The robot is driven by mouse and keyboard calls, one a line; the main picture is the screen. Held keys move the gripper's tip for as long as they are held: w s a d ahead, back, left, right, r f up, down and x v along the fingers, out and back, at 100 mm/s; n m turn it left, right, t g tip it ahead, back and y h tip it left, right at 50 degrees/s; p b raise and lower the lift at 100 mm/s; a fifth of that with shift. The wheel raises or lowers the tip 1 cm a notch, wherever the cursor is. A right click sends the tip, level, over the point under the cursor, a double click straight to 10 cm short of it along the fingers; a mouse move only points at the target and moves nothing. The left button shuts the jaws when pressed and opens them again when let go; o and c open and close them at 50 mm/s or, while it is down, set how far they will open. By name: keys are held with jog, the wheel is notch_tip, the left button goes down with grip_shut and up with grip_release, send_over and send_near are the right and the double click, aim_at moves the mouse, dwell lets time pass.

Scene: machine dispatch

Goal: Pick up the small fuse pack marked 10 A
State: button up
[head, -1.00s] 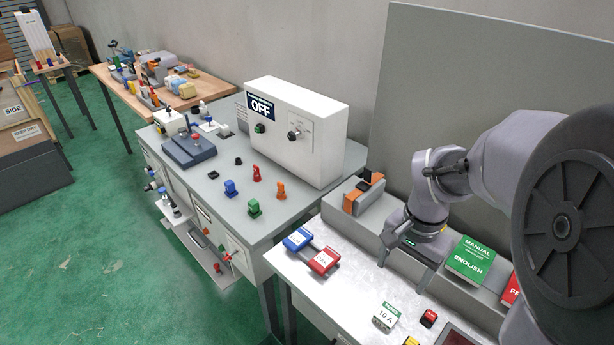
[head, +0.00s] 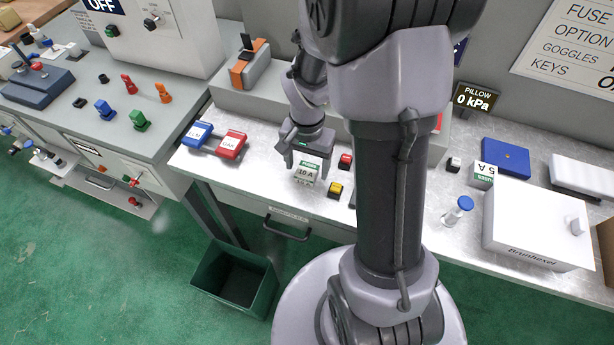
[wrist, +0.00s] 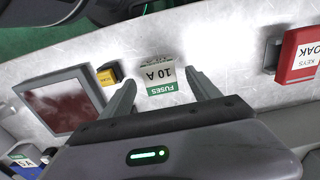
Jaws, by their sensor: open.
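The small fuse pack marked 10 A (head: 306,173) is a white box with a green band, standing on the light metal bench top. My gripper (head: 302,160) is open just above and behind it in the head view. In the wrist view the pack (wrist: 160,76) shows upside down between the two open fingers of my gripper (wrist: 164,92), near their tips. There is a gap on each side, and the fingers do not visibly touch it. A second fuse pack, marked 5 A (head: 483,174), stands farther right along the bench.
A dark-screened panel (wrist: 66,105) lies nearby. A green bin (head: 236,278) stands on the floor.

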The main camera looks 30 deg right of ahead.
jog(key=shift+f, duration=0.8)
jog(key=shift+r, duration=0.15)
jog(key=c, duration=1.4)
jog(key=shift+c, duration=0.2)
